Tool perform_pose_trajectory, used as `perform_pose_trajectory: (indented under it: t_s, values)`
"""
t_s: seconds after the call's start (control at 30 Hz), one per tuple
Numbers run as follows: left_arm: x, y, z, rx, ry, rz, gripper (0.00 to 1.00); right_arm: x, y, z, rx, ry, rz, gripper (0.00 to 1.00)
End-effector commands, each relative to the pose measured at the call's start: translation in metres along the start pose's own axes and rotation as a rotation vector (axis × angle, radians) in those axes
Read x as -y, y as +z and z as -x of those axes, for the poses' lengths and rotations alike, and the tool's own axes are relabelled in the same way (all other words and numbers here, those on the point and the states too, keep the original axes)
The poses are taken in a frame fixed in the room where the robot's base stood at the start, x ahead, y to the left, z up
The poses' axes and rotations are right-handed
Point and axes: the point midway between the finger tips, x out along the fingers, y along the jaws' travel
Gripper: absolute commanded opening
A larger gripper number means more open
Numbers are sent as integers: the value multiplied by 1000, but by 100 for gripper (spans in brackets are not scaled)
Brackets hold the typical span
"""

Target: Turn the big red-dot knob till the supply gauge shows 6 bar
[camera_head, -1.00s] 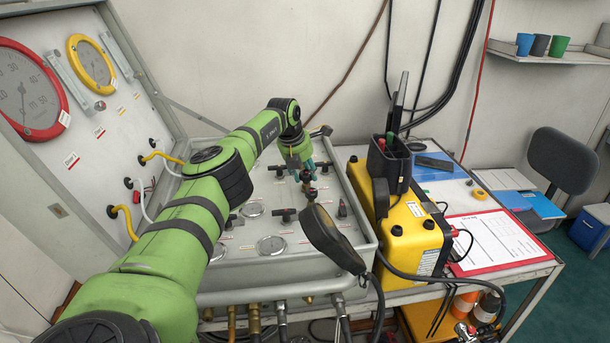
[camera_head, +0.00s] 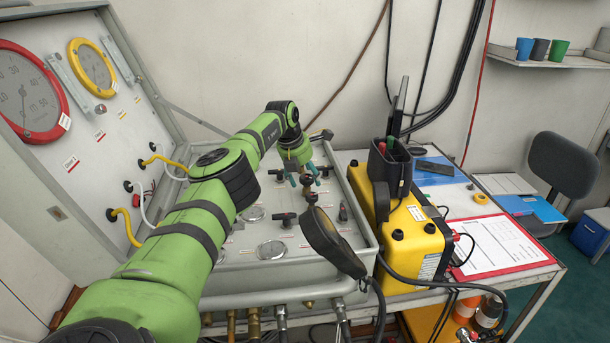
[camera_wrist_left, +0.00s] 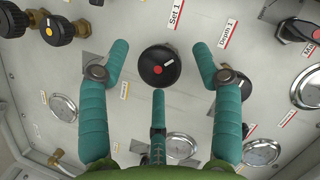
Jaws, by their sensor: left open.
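The big black knob with the red dot (camera_wrist_left: 157,66) sits on the grey panel, beside the "Set 1" label, in the left wrist view. My left gripper (camera_wrist_left: 162,55) is open, with one teal finger on each side of the knob and a third below it. Gaps show between the side fingers and the knob. In the head view my left gripper (camera_head: 309,176) is over the far part of the panel, and I cannot clearly make out the knob there. Several small round gauges show, one below the knob (camera_wrist_left: 181,146); I cannot tell which is the supply gauge or read it. My right gripper is not in view.
Brass valves with black knobs (camera_wrist_left: 68,27) are left of the gripper in the wrist view. A yellow case (camera_head: 412,240) is right of the panel. The upright panel with large gauges (camera_head: 30,95) is at left.

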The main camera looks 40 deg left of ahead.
Motion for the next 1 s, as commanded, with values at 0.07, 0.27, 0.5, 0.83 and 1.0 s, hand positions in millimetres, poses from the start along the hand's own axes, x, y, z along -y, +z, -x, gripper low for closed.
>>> perform_pose_trajectory:
  t_s: [0.07, 0.27, 0.5, 0.83, 1.0]
  values:
    - [0, 0, 0, -1, 0, 0, 65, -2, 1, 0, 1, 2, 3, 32]
    - [-1, 1, 6, 2, 0, 0, 65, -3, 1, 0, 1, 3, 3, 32]
    - [-1, 0, 35, 3, 1, -1, 65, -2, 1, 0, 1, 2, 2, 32]
    - [0, 0, 101, 2, 1, 0, 65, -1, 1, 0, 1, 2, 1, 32]
    - [0, 0, 117, 1, 1, 0, 65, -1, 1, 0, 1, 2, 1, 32]
